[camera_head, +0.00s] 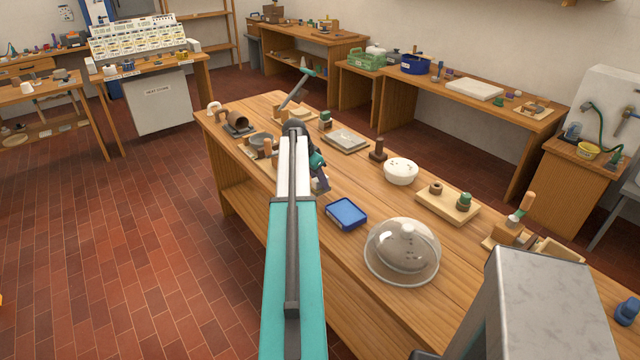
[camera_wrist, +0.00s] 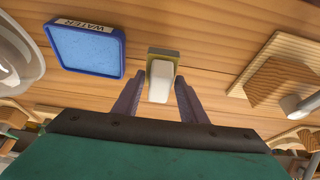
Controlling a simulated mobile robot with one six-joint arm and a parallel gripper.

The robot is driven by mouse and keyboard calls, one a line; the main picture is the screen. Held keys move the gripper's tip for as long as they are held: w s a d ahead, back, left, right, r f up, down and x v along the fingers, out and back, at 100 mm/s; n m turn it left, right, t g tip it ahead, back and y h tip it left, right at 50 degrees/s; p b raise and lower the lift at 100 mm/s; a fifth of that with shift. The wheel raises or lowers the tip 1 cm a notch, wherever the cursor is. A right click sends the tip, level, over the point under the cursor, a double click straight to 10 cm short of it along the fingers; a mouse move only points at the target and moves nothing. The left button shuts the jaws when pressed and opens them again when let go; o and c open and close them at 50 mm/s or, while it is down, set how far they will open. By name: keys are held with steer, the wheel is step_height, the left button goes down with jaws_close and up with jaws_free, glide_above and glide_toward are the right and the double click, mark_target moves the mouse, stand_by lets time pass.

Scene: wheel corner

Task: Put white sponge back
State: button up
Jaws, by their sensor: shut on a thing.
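My gripper (camera_wrist: 158,97) points down over the workbench, and its two purple-grey fingers stand on either side of a small white sponge (camera_wrist: 160,82). It is shut on the sponge, which has an olive-green part at its far end. I cannot tell whether the sponge touches the bench or hangs just above it. In the head view my gripper (camera_head: 320,185) is left of and behind a blue tray, and my arm hides most of it; the sponge cannot be made out there. The blue tray (camera_head: 346,213), labelled WATER, also shows upper left in the wrist view (camera_wrist: 87,50).
A glass dome (camera_head: 402,250) stands right of the tray. A white round pot (camera_head: 401,171), a grey slab (camera_head: 345,140) and a wooden board with pegs (camera_head: 447,205) stand along the workbench (camera_head: 345,275). Bare wood lies between the tray and the pot.

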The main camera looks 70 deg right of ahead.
mark_target(319, 184)
steer(key=shift+w+d+p, duration=0.1)
steer(key=shift+d+p, duration=0.2)
steer(key=shift+d, duration=0.45)
steer(key=shift+d+f, duration=0.2)
steer(key=shift+a+f+p, duration=0.1)
steer(key=shift+f+p, duration=0.65)
steer(key=shift+f, duration=0.7)
steer(key=shift+f, duration=0.2)
steer(key=o, duration=0.9)
steer(key=shift+o, duration=0.2)
steer(key=shift+w+r, duration=0.1)
steer(key=shift+r, duration=0.05)
steer(key=b+v, duration=0.4)
steer(key=v, duration=0.9)
steer(key=shift+w+r, duration=0.2)
steer(key=shift+r, duration=0.1)
